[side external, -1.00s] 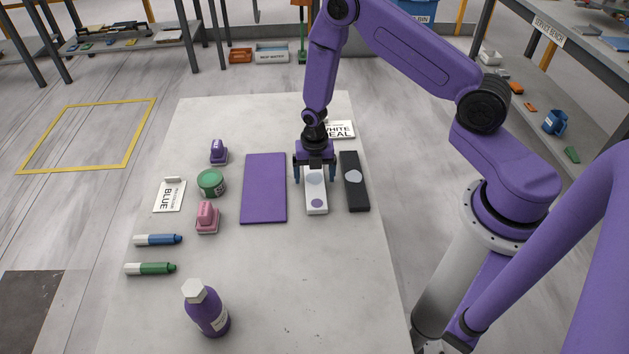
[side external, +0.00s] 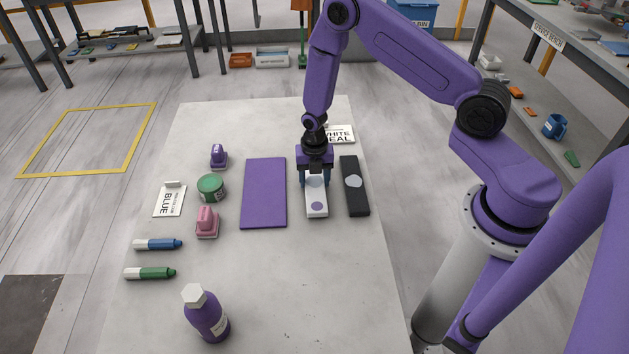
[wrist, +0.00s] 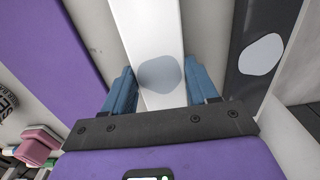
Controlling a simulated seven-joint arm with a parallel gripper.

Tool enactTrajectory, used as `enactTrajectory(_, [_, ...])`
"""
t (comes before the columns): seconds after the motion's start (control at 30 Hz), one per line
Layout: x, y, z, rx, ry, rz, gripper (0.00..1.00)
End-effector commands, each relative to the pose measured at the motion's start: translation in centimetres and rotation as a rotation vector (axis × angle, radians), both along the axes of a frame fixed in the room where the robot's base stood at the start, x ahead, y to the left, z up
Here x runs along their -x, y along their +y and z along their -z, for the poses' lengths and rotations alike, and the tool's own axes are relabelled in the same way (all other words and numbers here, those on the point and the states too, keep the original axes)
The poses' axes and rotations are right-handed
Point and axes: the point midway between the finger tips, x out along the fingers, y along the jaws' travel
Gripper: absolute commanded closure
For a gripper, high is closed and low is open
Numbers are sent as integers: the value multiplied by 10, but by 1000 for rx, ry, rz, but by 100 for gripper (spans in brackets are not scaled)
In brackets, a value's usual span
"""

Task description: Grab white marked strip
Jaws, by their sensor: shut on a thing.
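The white marked strip (side external: 311,198) lies lengthwise on the stone slab (side external: 275,285), with a purple round mark near its front end and a grey mark farther back. It also shows in the wrist view (wrist: 150,35), running between the blue fingers. My gripper (side external: 314,184) is shut on the strip across its width, around the grey mark. The wrist view shows the fingers (wrist: 160,88) on both sides. The strip looks flat on the slab; its far end is hidden under my gripper in the side view.
A black strip (side external: 351,198) with a grey mark lies close on the right. A purple mat (side external: 265,195) lies on the left. Behind is a white sign (side external: 341,134). The front right is clear.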

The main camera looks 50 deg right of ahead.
Motion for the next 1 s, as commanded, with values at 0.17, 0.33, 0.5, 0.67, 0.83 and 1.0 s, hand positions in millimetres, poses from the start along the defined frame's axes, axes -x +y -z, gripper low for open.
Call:
enactTrajectory(0.17, [-1, 0, -26, -1, -6, 0, 90])
enactTrajectory(0.33, [25, 1, -55, -1, -4, -1, 90])
enactTrajectory(0.5, [50, 1, -85, -1, -4, -2, 90])
enactTrajectory(0.67, [85, 1, -99, 0, 0, -2, 90])
enactTrajectory(0.83, [119, 1, -114, -1, -1, -3, 90])
enactTrajectory(1.0, [130, 1, -119, -1, -2, -1, 90])
